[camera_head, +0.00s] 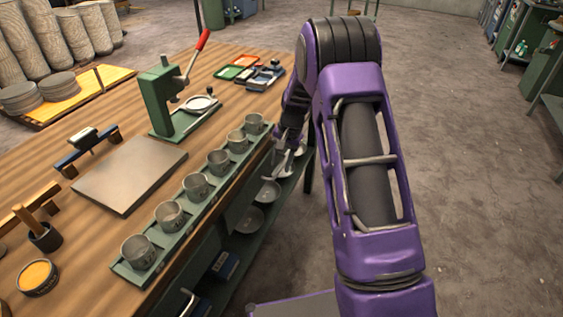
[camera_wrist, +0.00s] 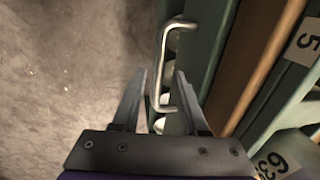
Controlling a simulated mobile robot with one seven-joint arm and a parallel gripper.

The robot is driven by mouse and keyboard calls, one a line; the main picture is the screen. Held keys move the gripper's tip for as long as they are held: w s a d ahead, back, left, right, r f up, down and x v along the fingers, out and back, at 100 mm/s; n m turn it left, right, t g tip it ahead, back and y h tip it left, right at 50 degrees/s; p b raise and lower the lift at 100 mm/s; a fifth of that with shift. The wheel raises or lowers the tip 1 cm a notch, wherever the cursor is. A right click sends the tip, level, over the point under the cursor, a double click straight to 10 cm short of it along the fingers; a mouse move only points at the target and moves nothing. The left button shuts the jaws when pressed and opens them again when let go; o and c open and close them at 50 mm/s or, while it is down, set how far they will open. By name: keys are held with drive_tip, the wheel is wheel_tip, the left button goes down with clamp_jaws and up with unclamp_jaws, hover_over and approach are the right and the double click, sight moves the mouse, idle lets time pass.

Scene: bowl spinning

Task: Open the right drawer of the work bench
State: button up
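The work bench (camera_head: 225,85) has a wooden top and runs along the left of the head view. In the wrist view a bent metal drawer handle (camera_wrist: 158,62) stands off a green drawer front (camera_wrist: 207,45). My gripper (camera_wrist: 160,73) is open, with one finger on each side of the handle's lower part. The fingers look apart from the handle, but contact is hard to judge. In the head view my gripper (camera_head: 284,158) is at the bench's right front side, partly hidden by my purple arm. Whether the drawer is fully shut cannot be told.
A row of metal cups (camera_head: 196,187) stands in a green tray along the bench's front edge. Bowls (camera_head: 249,219) sit on a shelf below. Another handle (camera_head: 188,301) shows at the near end. A green lever press (camera_head: 165,100) stands on top. The floor (camera_head: 470,180) at right is clear.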

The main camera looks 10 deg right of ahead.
clamp_jaws()
idle(1.2)
